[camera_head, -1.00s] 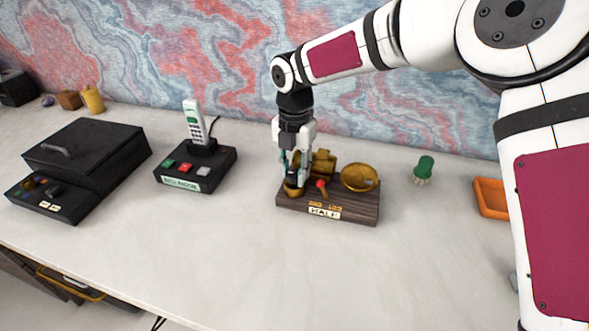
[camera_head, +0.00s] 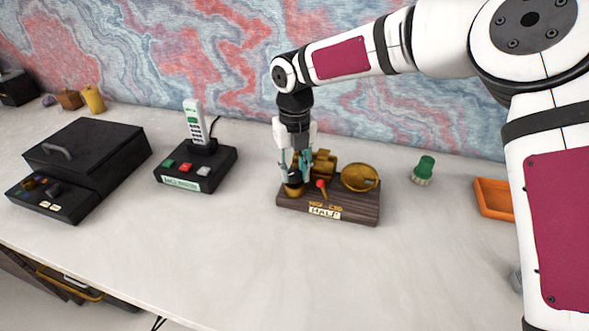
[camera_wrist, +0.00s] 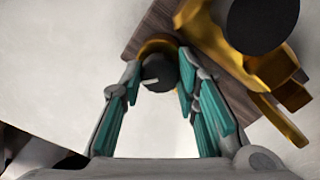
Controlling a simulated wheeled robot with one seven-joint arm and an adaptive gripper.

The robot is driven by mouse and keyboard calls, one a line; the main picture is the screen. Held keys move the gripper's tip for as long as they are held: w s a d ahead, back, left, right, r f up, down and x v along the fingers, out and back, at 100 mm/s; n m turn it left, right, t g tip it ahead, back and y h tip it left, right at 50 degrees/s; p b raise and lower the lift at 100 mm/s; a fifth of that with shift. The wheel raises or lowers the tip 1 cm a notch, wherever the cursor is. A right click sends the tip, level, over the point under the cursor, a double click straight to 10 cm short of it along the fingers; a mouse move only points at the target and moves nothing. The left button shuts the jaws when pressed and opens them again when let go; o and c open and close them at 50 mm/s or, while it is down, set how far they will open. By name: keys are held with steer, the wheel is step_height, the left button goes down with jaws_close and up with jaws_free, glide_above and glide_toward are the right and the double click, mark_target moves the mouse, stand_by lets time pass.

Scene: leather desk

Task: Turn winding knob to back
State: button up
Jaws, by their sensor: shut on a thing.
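The winding knob (camera_wrist: 158,74) is a dark round knob with a light pointer line, set on a brass base at the left end of a wooden device (camera_head: 345,213). My gripper (camera_wrist: 157,80) reaches down over it, with its teal-padded fingers on either side of the knob and shut on it. In the head view my gripper (camera_head: 293,180) hides most of the knob. The device also carries brass parts, a round brass dish (camera_head: 360,178), a red-tipped lever (camera_head: 321,186) and a label reading "HALF".
A black phone base (camera_head: 195,168) with a white handset stands to the left, beyond it a black box (camera_head: 85,155). A green-handled brush (camera_head: 424,168) and an orange tray (camera_head: 493,198) lie to the right. The desk in front is clear.

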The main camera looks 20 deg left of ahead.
mark_target(294, 173)
stand_by(0.4)
steer(key=o, duration=1.2)
steer(key=shift+c, duration=0.2)
steer(key=shift+r, duration=0.15)
steer(key=shift+r, duration=3.85)
